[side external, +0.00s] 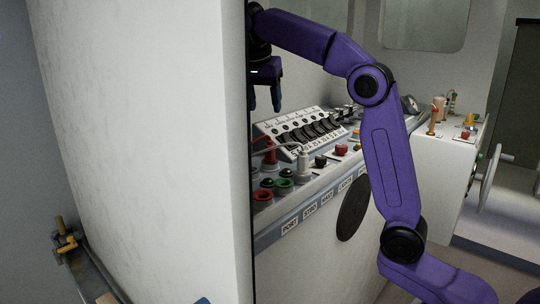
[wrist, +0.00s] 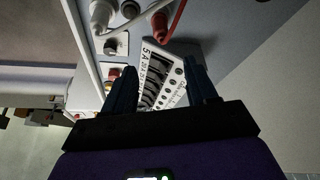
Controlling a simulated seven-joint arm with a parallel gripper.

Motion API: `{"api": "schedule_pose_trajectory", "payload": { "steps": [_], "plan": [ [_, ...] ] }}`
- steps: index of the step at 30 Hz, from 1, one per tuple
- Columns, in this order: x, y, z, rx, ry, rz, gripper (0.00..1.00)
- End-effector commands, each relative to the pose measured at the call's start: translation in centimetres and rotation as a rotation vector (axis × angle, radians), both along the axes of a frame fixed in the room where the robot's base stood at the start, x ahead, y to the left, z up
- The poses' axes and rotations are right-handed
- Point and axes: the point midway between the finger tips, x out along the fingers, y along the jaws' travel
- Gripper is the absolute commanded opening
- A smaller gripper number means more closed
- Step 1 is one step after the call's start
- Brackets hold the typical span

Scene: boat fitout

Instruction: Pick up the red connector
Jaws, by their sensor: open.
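The red connector (side external: 270,153) stands on the sloped console, close to the white wall edge in the side view. In the wrist view it shows at the top (wrist: 160,22), with a red cable (wrist: 178,22) beside it. My gripper (side external: 265,106) is open and empty, pointing down above the console, higher than the connector. In the wrist view the gap between my fingers (wrist: 160,72) lies over the white switch panel, and the connector is beyond the fingertips. The white wall hides part of the gripper's surroundings in the side view.
A white connector (side external: 303,162) with a pale cable stands near the red one. The white switch panel (side external: 302,130) rises behind them. Red and green sockets (side external: 284,183) and knobs line the console front. A large white wall (side external: 145,150) fills the left of the side view.

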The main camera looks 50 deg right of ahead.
Motion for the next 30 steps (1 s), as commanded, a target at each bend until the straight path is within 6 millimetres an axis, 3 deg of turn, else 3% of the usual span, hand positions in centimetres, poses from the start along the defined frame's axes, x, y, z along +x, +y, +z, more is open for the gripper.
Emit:
{"api": "schedule_pose_trajectory", "payload": {
  "steps": [15,25,30],
  "plan": [
    [1.1,-2.7,-7.2,0.000,0.003,0.001,0.57],
    [1.5,-3.5,-9.5,0.000,0.000,0.002,0.57],
    [1.8,-4.0,-11.8,0.000,0.004,0.003,0.57]
  ]
}}
